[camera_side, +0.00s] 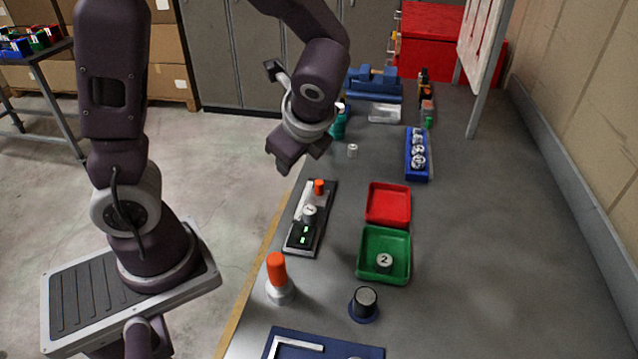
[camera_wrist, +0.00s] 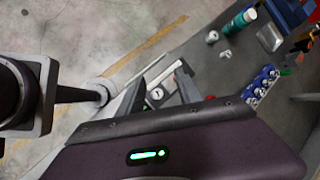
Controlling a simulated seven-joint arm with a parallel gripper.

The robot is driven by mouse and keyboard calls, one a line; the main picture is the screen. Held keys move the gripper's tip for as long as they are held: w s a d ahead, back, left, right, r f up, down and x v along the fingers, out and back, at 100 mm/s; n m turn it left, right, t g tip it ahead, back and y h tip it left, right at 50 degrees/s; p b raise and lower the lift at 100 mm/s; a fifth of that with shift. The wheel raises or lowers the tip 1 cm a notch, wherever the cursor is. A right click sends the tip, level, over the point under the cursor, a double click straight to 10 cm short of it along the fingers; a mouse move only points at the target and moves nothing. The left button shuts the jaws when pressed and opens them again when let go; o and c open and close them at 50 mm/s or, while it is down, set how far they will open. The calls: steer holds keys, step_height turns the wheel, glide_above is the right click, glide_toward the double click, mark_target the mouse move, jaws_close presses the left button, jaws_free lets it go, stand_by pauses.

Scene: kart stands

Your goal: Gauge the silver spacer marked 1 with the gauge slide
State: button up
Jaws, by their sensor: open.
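The gauge slide (camera_side: 325,207) is a long dark base with a silver plate, an orange knob and a lit green display, lying near the table's left edge. A silver spacer (camera_side: 310,212) stands upright on it, between the knob and the display. Its top carries a dark mark, too small to read for sure. The spacer also shows between my fingers in the wrist view (camera_wrist: 156,94). My gripper (camera_side: 283,168) is open and empty, above and behind the slide, apart from the spacer. In the wrist view its two fingers (camera_wrist: 170,70) stand apart.
A green tray (camera_side: 402,272) holds a spacer marked 2; a red tray (camera_side: 388,204) is empty. A blue rack (camera_side: 428,165) holds several spacers. A small silver cylinder (camera_side: 352,151) stands behind. An orange-topped piece (camera_side: 278,275) and a black knob (camera_side: 365,302) stand in front.

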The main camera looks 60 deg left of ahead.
mark_target(319, 182)
steer(key=w+f+m, duration=0.2)
steer(key=w+f+m+y, duration=0.1)
steer(key=w+f+m, duration=0.1)
steer(key=f+m, duration=0.1)
steer(key=w+f+m+t+y, duration=0.1)
steer(key=w+f+m, duration=0.1)
steer(key=f, duration=0.1)
steer(key=shift+w+d+f+m, duration=0.1)
steer(key=shift+w+f+m, duration=0.1)
steer(key=shift+m, duration=0.2)
steer(key=x, duration=0.6)
steer(key=shift+w+a+f, duration=0.15)
steer(key=shift+a+f, duration=0.05)
